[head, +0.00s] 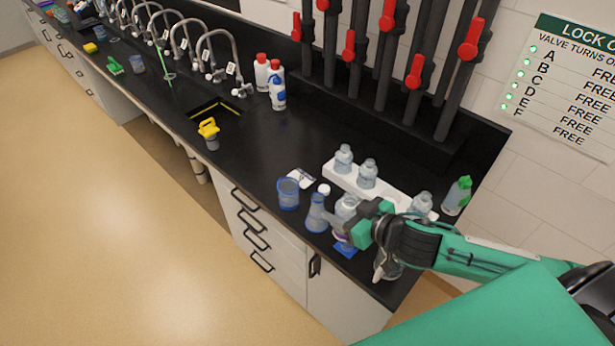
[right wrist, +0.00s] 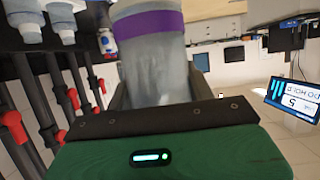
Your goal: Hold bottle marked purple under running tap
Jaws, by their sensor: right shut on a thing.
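A clear bottle with a purple band (head: 345,208) is upright at the front right of the black counter in the head view. My right gripper (head: 354,224) is shut on it. The right wrist view shows the bottle (right wrist: 155,70) close up between the fingers, its purple band (right wrist: 147,25) near the top edge. A row of curved taps (head: 217,45) stands far off at the back left. A thin green line (head: 164,65) runs down below one of them; I cannot tell whether it is liquid. My left gripper is not in view.
A white rack (head: 395,190) with several clear bottles stands behind my gripper. A blue beaker (head: 288,193) and a flask (head: 316,213) stand just left of the held bottle. A sink (head: 216,108), a yellow-topped item (head: 209,130) and white-blue bottles (head: 277,92) lie towards the taps.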

